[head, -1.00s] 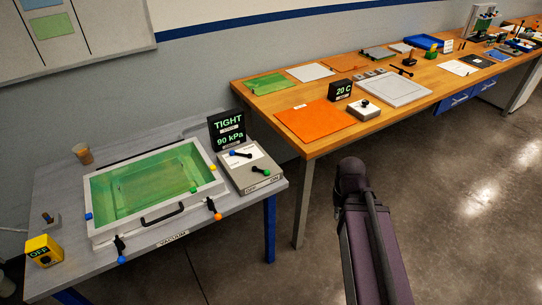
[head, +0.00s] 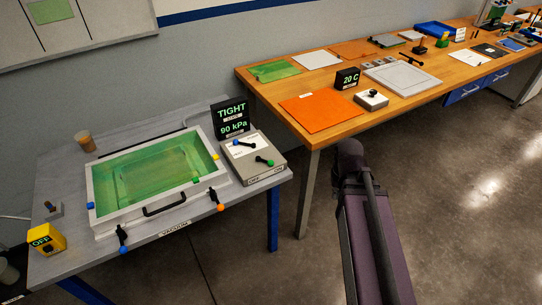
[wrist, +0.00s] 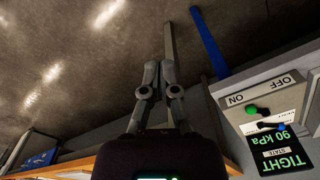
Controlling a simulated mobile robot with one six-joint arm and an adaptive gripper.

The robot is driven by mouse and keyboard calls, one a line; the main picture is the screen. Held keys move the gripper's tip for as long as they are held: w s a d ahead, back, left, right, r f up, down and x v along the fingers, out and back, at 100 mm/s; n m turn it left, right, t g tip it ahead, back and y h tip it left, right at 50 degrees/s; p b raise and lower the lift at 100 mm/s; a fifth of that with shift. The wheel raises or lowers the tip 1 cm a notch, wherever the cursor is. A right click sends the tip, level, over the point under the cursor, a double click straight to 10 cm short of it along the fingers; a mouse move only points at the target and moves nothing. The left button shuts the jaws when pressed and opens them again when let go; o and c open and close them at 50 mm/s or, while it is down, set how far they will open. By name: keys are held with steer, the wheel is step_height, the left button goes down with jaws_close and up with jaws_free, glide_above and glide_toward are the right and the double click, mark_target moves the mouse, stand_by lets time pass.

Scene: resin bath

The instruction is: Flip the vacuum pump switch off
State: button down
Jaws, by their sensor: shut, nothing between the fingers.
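A grey control box (head: 265,172) stands at the right end of the vacuum table, with OFF and ON labels on its front. Its green-knobbed lever (head: 264,161) points to the right, toward the ON label. A second, blue-knobbed lever (head: 243,143) sits behind it. The box also shows upside down at the right of the wrist view (wrist: 270,92), with the green knob (wrist: 251,110) near ON. My gripper (wrist: 160,68) is shut and empty, over the floor and apart from the box. The head view shows my arm but not the gripper.
A display (head: 231,118) behind the box reads TIGHT and 90 kPa. A green resin bath (head: 163,212) with clamps lies to its left. A yellow box (head: 47,240) marked OFF stands at the far left. A wooden bench (head: 325,135) is at right; open floor lies in front.

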steer(key=w+a+n+t, duration=0.1)
steer(key=w+a+t, duration=0.1)
steer(key=w+a, duration=1)
step_height(320, 180, up, 2)
steer(key=n+t, duration=0.1)
steer(key=t, duration=0.1)
glide_above(271, 158)
steer(key=shift+s+a+y+p, duration=0.3)
steer(key=shift+s+y+p, duration=0.1)
steer(key=shift+s+p, duration=0.05)
steer(key=shift+f, duration=0.15)
steer(key=b+x, duration=0.9)
steer(key=x, duration=0.1)
steer(key=shift+f+b, duration=0.1)
steer(key=shift+b, duration=0.3)
steer(key=shift+s+d+f, duration=0.1)
steer(key=shift+s+d, duration=0.1)
steer(key=shift+s, duration=0.8)
steer(key=shift+s+d+f, duration=0.1)
steer(key=shift+s+d, duration=0.1)
steer(key=shift+s, duration=0.85)
steer(key=shift+d, duration=0.15)
steer(key=shift+d, duration=0.15)
